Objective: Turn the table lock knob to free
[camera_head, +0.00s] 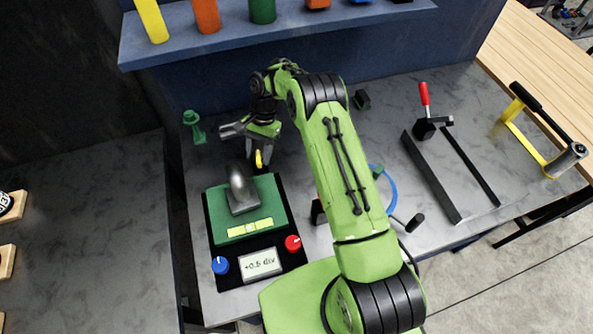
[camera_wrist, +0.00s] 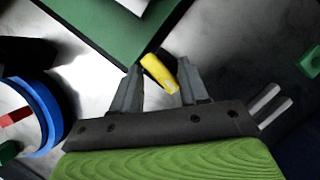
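The tilting positioner has a green table (camera_head: 270,195) on a black base, with a grey metal part (camera_head: 241,190) and a yellow level vial (camera_head: 250,229) on it. A yellow knob or lever (camera_head: 259,158) is at the table's far edge; it also shows in the wrist view (camera_wrist: 158,71). A blue knob (camera_head: 220,265) and a red knob (camera_head: 293,243) sit at the near edge; no lock label is readable. My gripper (camera_head: 262,146) is open, its fingertips on either side of the yellow piece in the wrist view (camera_wrist: 160,78), with gaps visible. Contact cannot be seen.
A display (camera_head: 260,264) reads +0.5 div. A green fitting (camera_head: 194,127) stands left of my gripper. A blue ring (camera_head: 390,190) lies right of my arm. A red-handled clamp (camera_head: 427,110) is farther right. A shelf (camera_head: 270,32) overhangs the back.

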